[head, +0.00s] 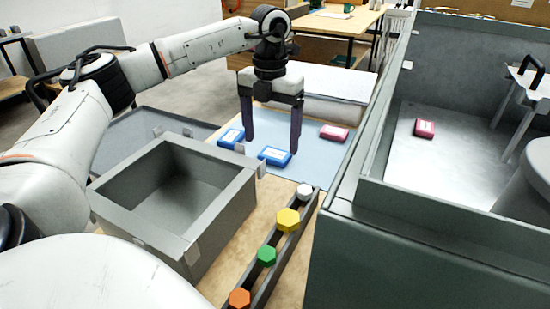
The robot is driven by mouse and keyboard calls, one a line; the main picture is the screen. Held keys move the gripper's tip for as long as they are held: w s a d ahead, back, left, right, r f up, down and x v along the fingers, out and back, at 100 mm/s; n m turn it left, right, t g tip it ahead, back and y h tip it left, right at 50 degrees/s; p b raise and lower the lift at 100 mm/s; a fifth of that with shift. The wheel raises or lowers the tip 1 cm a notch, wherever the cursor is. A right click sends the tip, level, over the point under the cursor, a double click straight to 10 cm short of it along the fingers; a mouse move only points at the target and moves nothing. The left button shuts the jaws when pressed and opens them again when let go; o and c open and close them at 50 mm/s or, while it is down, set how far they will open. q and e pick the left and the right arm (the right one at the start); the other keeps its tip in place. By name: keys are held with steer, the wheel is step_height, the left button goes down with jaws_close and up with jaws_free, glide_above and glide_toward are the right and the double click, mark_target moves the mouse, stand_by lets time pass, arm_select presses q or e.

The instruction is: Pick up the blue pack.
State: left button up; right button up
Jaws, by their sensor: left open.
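Two blue packs lie flat on a light blue mat (312,151). One blue pack (275,157) is just below and between the fingertips of my left gripper (272,145). The other blue pack (231,138) is to the left of the gripper, near the grey box. My left gripper is open, pointing down with its two dark purple fingers apart and nothing held between them. Whether the fingertips touch the nearer pack or the mat is hard to tell. My right gripper does not show.
A pink pack (334,132) lies on the mat's right; another pink pack (425,128) lies inside the grey analyser housing (365,215). An empty grey box (215,222) stands in front of the mat. A rail (262,284) holds several coloured hexagonal pieces.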

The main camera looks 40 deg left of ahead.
mark_target(273, 156)
arm_select(q)
steer(key=f, duration=0.4)
steer(key=shift+w+f+b, duration=0.15)
steer(key=shift+w+b, duration=0.1)
steer(key=shift+b, duration=0.05)
steer(key=c, duration=1.1)
